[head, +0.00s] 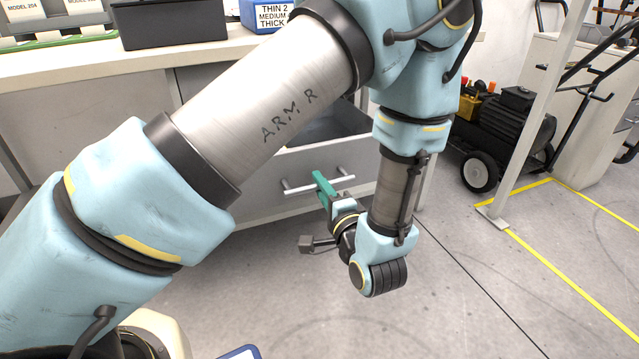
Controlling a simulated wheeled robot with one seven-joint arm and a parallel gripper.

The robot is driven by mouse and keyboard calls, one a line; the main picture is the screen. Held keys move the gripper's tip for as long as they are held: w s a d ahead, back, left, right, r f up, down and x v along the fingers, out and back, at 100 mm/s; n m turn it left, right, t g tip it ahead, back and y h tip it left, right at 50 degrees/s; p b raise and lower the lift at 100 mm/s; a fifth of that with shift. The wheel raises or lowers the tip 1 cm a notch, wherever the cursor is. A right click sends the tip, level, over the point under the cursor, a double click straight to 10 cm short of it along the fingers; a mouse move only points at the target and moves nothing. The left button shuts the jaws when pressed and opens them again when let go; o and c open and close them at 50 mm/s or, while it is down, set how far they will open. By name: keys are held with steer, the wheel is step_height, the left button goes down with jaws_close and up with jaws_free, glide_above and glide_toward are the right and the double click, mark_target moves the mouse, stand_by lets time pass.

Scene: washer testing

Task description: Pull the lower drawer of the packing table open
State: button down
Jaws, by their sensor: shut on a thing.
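The packing table (60,72) stands across the upper left and middle, with a light top and grey drawer fronts below. The lower drawer (345,157) has a grey front with a horizontal metal bar handle (295,188). A dark hollow shows above and behind this front, so the drawer stands at least partly open; my arm hides much of it. My gripper (323,186), with green fingers, is at the middle of the bar handle and shut on it. The far finger is mostly hidden.
A black bin (172,25) and a blue labelled box (262,15) stand on the tabletop. A black wheeled machine (505,125) and a pale post (535,110) stand to the right, by yellow floor lines. The floor before the drawer is clear.

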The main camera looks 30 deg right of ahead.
steer(key=c, duration=0.8)
jaws_free()
steer(key=s+a+p, duration=0.1)
steer(key=s, duration=0.9)
steer(key=shift+s+a+p, duration=0.15)
steer(key=shift+s+p, duration=0.2)
steer(key=shift+s, duration=0.05)
